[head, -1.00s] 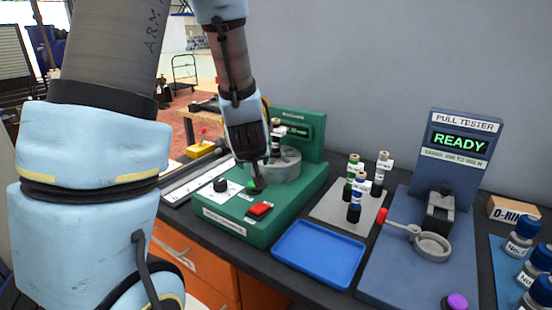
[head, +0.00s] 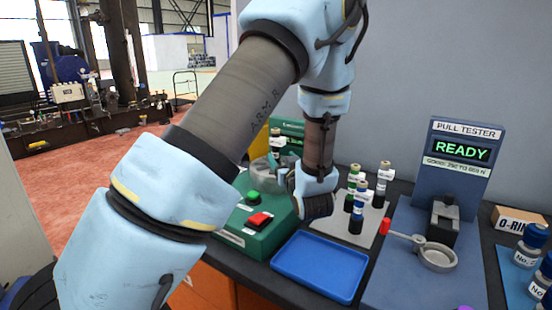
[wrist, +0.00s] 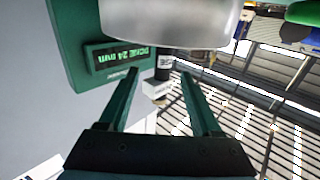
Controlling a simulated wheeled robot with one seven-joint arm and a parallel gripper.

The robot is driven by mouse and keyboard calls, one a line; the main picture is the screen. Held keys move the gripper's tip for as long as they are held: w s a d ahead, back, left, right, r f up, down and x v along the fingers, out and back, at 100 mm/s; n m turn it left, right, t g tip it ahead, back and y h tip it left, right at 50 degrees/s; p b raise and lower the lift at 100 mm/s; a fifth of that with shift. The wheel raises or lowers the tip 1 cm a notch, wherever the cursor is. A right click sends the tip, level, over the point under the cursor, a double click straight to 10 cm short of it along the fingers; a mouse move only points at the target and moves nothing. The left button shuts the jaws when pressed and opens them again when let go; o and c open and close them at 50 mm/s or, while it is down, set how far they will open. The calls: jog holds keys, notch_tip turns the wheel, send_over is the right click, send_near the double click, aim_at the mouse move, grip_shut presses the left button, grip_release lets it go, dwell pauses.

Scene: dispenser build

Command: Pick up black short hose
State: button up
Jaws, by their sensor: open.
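My gripper (wrist: 158,74) is open, its two green fingers spread in the wrist view with nothing held between them. Just beyond the fingertips is a black cylinder with a white label (wrist: 164,68), partly hidden by a large grey cylinder above it. I cannot tell whether this is the black short hose. A dark upright piece with a white label (head: 276,143) stands at the machine's grey round part. Several dark labelled cylinders (head: 357,214) stand upright on a grey plate.
An empty blue tray (head: 318,268) lies in front of the grey plate (head: 325,226). The blue pull tester (head: 462,165) with a red-tipped lever stands to the right, reading READY. Several blue-capped bottles (head: 534,240) and an O-ring box (head: 517,217) are at the far right.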

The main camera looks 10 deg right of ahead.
aim_at(277, 152)
jog(key=w+p, duration=0.1)
jog(key=w, duration=0.1)
jog(key=w+p, duration=0.2)
jog(key=w, duration=0.1)
jog(key=shift+w+a+r, duration=0.1)
jog(key=shift+w+a, duration=0.2)
jog(key=shift+w, duration=0.25)
jog(key=shift+c, duration=0.2)
grip_shut()
dwell(0.8)
